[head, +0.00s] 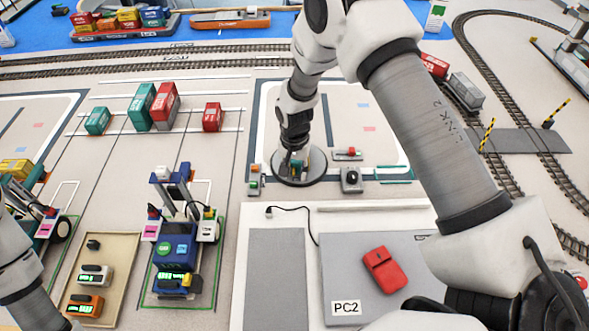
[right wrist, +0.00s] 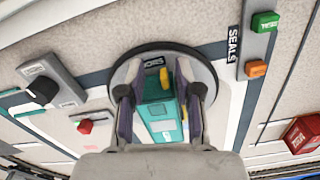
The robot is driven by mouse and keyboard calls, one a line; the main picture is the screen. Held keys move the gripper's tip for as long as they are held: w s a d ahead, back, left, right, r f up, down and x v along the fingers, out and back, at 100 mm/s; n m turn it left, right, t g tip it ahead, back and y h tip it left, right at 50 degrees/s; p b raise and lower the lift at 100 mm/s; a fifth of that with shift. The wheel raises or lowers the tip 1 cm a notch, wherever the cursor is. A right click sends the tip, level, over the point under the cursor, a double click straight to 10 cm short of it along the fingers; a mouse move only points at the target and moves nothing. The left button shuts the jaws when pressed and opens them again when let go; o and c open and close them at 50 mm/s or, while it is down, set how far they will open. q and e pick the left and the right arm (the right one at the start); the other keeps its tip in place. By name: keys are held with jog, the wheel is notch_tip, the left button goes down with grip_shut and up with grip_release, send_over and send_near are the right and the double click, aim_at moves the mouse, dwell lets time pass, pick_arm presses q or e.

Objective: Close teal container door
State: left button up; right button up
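The teal container (right wrist: 158,112) stands on a dark round turntable (right wrist: 203,70), with yellow parts at its right side and a white label on it. A plate reading "ORS", partly covered, lies beyond it. In the right wrist view my right gripper (right wrist: 161,92) has its fingers apart, one on each side of the container; I cannot tell whether they touch it. In the head view the right gripper (head: 296,158) is over the turntable (head: 318,170) and hides most of the container. How far the door stands open is not clear. My left gripper is out of view.
A "SEALS" block (right wrist: 264,22) with green and orange pieces is beside the turntable. A dial box (head: 351,180) and a red-topped switch (head: 348,154) stand right of it. Containers (head: 154,106) stand at left. A red device (head: 385,269) lies on the grey pad in front.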

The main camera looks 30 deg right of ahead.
notch_tip(320, 180, up, 12)
dwell(0.4)
dwell(0.3)
